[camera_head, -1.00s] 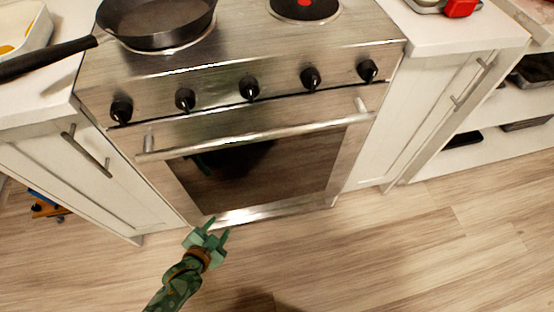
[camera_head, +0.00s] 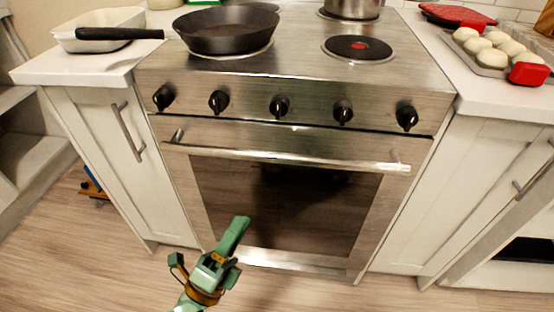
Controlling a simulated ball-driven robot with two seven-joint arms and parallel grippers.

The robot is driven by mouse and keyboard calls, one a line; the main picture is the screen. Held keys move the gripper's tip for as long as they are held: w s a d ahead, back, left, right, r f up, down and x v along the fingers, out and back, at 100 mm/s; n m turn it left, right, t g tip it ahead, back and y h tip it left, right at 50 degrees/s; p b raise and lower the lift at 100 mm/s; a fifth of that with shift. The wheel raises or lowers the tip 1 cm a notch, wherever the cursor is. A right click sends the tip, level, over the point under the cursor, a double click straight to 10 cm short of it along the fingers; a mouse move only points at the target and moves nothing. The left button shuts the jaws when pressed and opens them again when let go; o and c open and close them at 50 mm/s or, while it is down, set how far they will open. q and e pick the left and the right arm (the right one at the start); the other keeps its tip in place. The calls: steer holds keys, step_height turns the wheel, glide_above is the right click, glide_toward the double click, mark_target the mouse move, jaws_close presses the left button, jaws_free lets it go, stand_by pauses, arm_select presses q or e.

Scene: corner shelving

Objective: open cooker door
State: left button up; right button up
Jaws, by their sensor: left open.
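The cooker (camera_head: 300,75) is a steel unit with a row of black knobs above its oven door. The cooker door (camera_head: 200,190) is shut, with a dark glass window (camera_head: 300,200) and a long horizontal bar handle (camera_head: 290,158) across its top. My left gripper (camera_head: 238,245) is green and open, with nothing seen between its fingers. In the picture it is below the handle, in front of the lower left part of the door, apart from the handle. My right gripper is not in view.
A black frying pan (camera_head: 226,32) and a steel pot (camera_head: 352,8) stand on the hob. A white dish (camera_head: 100,28) is on the left counter; a tray of buns (camera_head: 490,50) is on the right one. Cabinets flank the cooker. The wooden floor in front shows bare.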

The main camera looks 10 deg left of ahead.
arm_select(q)
steer(key=p, duration=0.1)
glide_toward(277, 162)
steer(key=w+r, duration=0.2)
steer(key=x, duration=0.5)
steer(key=f+x, duration=0.1)
steer(key=x, duration=0.2)
steer(key=shift+w+d, duration=0.25)
steer(key=shift+d, duration=0.2)
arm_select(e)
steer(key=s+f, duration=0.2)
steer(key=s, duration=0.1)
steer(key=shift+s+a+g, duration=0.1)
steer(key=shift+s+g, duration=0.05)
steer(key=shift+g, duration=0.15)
arm_select(q)
jaws_close()
